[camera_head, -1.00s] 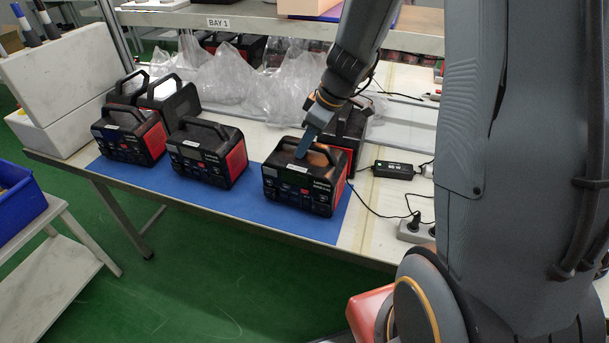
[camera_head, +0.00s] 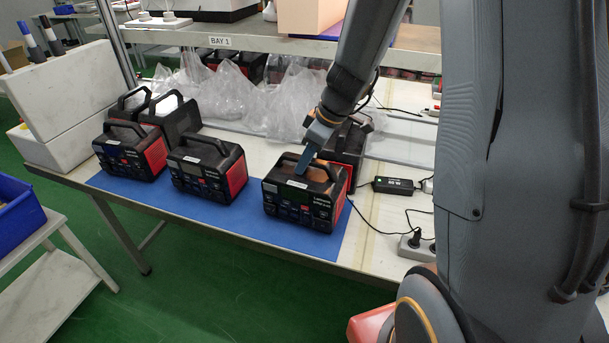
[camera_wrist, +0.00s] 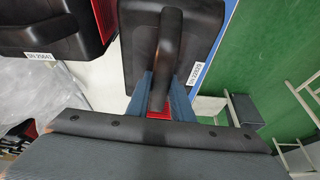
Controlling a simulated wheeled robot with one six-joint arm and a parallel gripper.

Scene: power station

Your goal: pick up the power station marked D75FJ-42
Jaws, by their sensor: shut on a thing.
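A black power station with red side panels (camera_head: 298,207) stands on the right part of the blue mat (camera_head: 250,220). My gripper (camera_head: 304,164) reaches down to its top handle. In the wrist view, the two blue fingers (camera_wrist: 162,88) are on either side of the dark handle (camera_wrist: 168,45) and shut on it. The station's top carries a small white label (camera_wrist: 195,74), too small to read surely. The station appears upright and resting on the mat. I cannot make out the mark D75FJ-42 on any unit.
Another power station (camera_head: 345,150) stands close behind the held one. A similar unit (camera_head: 207,170) is to its left, with several more farther left. A black adapter (camera_head: 393,186), cables and a power strip (camera_head: 415,247) lie right. A shelf marked BAY 1 (camera_head: 220,41) hangs behind.

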